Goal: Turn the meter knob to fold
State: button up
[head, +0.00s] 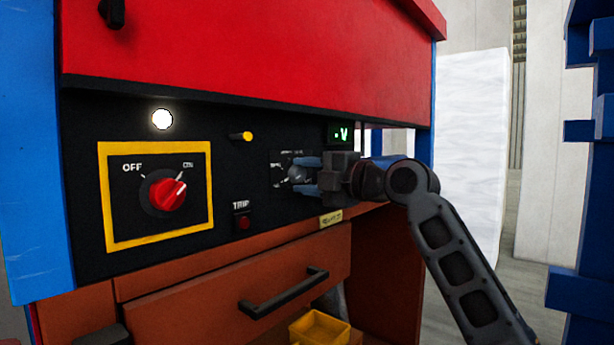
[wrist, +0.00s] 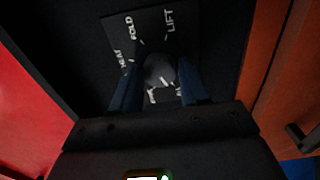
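The meter knob (wrist: 158,70) is a round grey dial on a black plate (wrist: 190,40). White labels ring it; HEAT, FOLD and LIFT are readable, and lower ones are partly hidden by my fingers. The pointer's direction is not clear. My gripper (wrist: 160,78) has its two blue fingers on either side of the knob, very close to it. Whether they press on it I cannot tell. In the head view my gripper (head: 306,174) reaches the panel from the right, and the knob (head: 296,174) shows between the fingertips.
A red OFF/ON switch (head: 163,193) sits in a yellow frame at left. A lit white lamp (head: 162,119), a yellow button (head: 241,136), a TRIP button (head: 243,222) and a green display (head: 340,133) are on the panel. A drawer handle (head: 284,293) juts out below.

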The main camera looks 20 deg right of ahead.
jog(key=c, duration=0.6)
